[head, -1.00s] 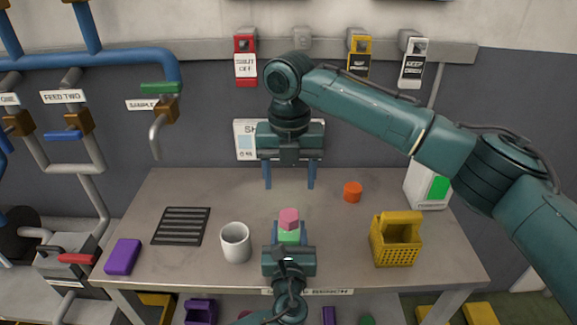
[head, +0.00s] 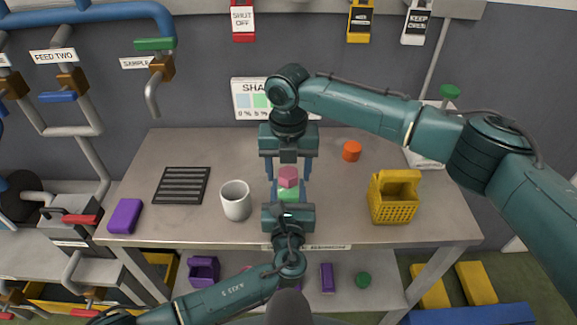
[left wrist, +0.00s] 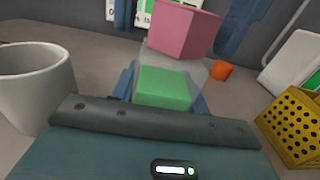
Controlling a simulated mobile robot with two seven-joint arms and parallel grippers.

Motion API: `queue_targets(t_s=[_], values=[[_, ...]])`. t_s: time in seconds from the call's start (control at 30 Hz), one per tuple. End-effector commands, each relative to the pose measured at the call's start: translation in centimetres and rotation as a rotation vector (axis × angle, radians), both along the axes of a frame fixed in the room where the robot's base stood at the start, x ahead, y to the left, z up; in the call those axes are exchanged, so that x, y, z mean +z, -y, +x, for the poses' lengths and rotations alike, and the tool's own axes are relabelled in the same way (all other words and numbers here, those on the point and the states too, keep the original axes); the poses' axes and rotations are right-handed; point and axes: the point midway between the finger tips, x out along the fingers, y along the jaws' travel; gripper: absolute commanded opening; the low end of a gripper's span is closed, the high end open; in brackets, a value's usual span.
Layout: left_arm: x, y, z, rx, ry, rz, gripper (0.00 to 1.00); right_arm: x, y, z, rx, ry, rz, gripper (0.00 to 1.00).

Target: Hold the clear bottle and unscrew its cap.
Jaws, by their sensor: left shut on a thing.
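The clear bottle (head: 288,194) stands on the table with green contents and a pink cap (head: 288,175) on top. In the left wrist view the bottle (left wrist: 163,88) and cap (left wrist: 184,27) are close and large. My left gripper (head: 289,198) comes from the front and is shut on the bottle, one finger on each side. My right gripper (head: 288,172) points down from above and is open. Its fingers are left and right of the cap, with a visible gap on both sides. How far behind the cap they are is hard to tell.
A white mug (head: 236,201) stands just left of the bottle. A black grate (head: 182,185) and purple block (head: 125,216) lie farther left. An orange cylinder (head: 352,151) and yellow basket (head: 394,206) are on the right. A white container (head: 425,155) stands at the back right.

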Motion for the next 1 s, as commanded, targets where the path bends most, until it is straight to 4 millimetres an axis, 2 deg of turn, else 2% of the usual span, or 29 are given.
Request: queue_targets(t_s=[0.07, 0.5, 0.53, 0.8, 0.93, 1.0], values=[[-0.06, 0.00, -0.02, 0.000, -0.001, 0.000, 0.04, 0.02, -0.02, -0.01, 0.000, 0.000, 0.000, 0.51], [-0.06, -0.01, -0.01, 0.000, -0.001, 0.000, 0.04, 0.04, -0.01, -0.01, 0.000, 0.000, 0.000, 0.15], [-0.06, -0.01, -0.01, 0.000, -0.001, 0.000, 0.04, 0.04, -0.01, -0.01, 0.000, 0.000, 0.000, 0.35], [-0.06, -0.03, -0.01, 0.000, -0.001, 0.000, 0.04, 0.05, 0.00, 0.00, 0.000, 0.000, 0.000, 0.13], [-0.06, -0.03, -0.01, 0.001, -0.001, 0.000, 0.04, 0.03, -0.01, -0.01, 0.033, 0.000, 0.000, 0.12], [-0.06, -0.03, 0.00, 0.001, -0.001, 0.000, 0.04, 0.01, -0.03, -0.04, 0.108, -0.001, 0.000, 0.12]])
